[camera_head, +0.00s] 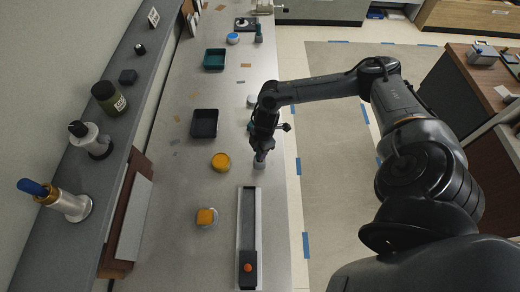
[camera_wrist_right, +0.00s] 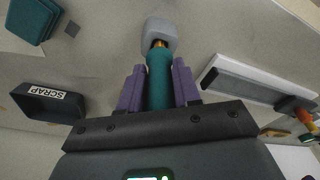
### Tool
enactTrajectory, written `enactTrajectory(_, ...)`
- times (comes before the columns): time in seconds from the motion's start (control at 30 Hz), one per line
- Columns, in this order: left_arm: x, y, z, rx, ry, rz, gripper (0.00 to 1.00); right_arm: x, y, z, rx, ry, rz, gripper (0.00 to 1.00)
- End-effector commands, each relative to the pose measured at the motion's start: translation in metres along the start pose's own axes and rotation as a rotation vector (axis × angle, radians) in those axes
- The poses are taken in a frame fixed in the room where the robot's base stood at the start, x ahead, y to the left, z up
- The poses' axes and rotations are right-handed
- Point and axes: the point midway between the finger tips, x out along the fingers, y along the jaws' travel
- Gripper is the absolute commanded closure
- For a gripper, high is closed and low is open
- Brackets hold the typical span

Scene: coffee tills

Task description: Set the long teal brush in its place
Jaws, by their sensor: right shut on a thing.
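My right gripper (camera_head: 261,150) points down over the right part of the long grey counter. In the right wrist view its purple fingers (camera_wrist_right: 158,88) are shut on the teal brush (camera_wrist_right: 159,75). A brass band shows at the brush's far end, against a small light grey block (camera_wrist_right: 160,34). I cannot tell whether the end is inside the block or only in front of it. The grey block also shows just below the gripper in the head view (camera_head: 259,164). My left gripper is not in view.
Another grey block (camera_head: 252,101) stands beyond.

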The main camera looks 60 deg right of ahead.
Motion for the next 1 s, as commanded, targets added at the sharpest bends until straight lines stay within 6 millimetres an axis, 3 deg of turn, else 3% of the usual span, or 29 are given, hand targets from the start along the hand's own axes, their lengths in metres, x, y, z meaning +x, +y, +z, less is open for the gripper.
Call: enactTrajectory(1.0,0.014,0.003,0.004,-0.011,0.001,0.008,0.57,0.026,0.000,0.004,0.000,0.000,0.000,0.98)
